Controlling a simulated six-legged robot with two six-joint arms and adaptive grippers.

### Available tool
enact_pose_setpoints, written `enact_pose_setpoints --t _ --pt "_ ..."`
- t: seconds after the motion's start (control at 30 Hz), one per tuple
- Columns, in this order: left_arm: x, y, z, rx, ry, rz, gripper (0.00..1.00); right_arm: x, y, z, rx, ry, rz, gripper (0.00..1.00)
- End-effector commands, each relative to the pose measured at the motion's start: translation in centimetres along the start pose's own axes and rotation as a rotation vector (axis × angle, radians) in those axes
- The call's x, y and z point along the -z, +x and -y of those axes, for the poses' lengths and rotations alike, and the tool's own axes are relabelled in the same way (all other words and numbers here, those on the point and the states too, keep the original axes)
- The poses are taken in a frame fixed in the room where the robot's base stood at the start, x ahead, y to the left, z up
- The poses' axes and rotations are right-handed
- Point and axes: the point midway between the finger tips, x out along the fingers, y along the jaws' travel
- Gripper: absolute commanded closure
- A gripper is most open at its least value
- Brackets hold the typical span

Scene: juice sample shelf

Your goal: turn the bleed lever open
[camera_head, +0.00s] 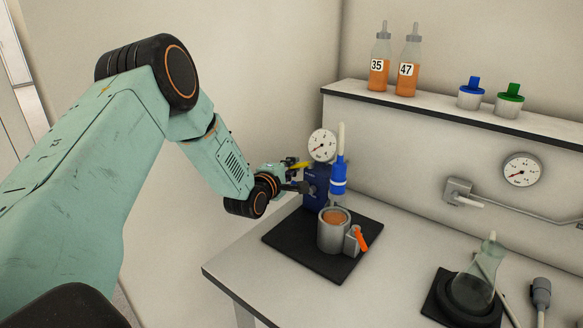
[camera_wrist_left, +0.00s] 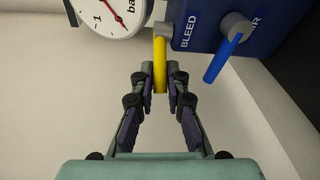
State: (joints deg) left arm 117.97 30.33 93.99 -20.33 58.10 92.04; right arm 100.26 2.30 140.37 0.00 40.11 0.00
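The bleed lever is a yellow handle (camera_wrist_left: 160,62) beside the BLEED label on a dark blue valve block (camera_wrist_left: 205,22). It points straight down in the left wrist view, towards my palm. In the head view the yellow lever (camera_head: 301,165) shows just left of the block (camera_head: 317,186). My left gripper (camera_wrist_left: 160,82) has its fingertips close on both sides of the lever's free end, with hardly any gap visible. It also shows in the head view (camera_head: 293,178), partly hiding the block's near side. My right gripper is in neither view.
A blue lever (camera_wrist_left: 222,58) sits beside the yellow one. A round gauge (camera_head: 322,145) is above the block. A metal cup (camera_head: 331,234) with an orange handle stands on the black mat (camera_head: 284,238). A flask (camera_head: 473,286) stands at right; bottles (camera_head: 379,62) stand on the shelf.

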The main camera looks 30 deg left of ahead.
Motion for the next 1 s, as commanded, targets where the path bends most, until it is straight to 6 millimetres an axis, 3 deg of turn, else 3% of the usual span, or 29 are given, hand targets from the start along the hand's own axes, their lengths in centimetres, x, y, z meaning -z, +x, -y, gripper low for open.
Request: enact_pose_setpoints --t 0.13,0.73,1.0 --pt "0.0 0.0 0.0 -0.001 0.0 0.0 1.0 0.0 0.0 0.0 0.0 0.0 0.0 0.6" --pt "-0.1 0.1 -0.1 -0.004 0.001 -0.001 1.0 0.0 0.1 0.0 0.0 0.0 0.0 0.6" --pt "-0.7 -0.2 0.0 -0.02 -0.013 -0.091 1.0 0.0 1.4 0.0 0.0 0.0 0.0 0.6"
